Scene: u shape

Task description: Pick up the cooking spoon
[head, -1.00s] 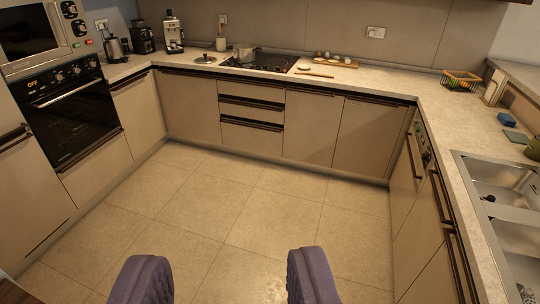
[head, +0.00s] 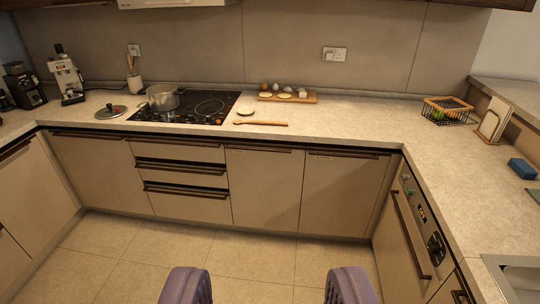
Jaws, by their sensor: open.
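In the head view, a wooden cooking spoon (head: 262,123) lies flat on the back counter, just right of the black hob and near the counter's front edge. Its handle points right. A small round pale item (head: 246,111) lies just behind its left end. My gripper (head: 269,288) shows at the bottom of the view as two purple padded fingers set wide apart. It is open with nothing between the fingers, and it is well short of the counter and the spoon.
A pot (head: 163,98) stands on the hob (head: 190,107), with a lid (head: 110,112) to its left. A wooden board (head: 287,97) with small items lies behind the spoon. A wire basket (head: 446,111) stands at right. Floor (head: 240,260) before the cabinets is clear.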

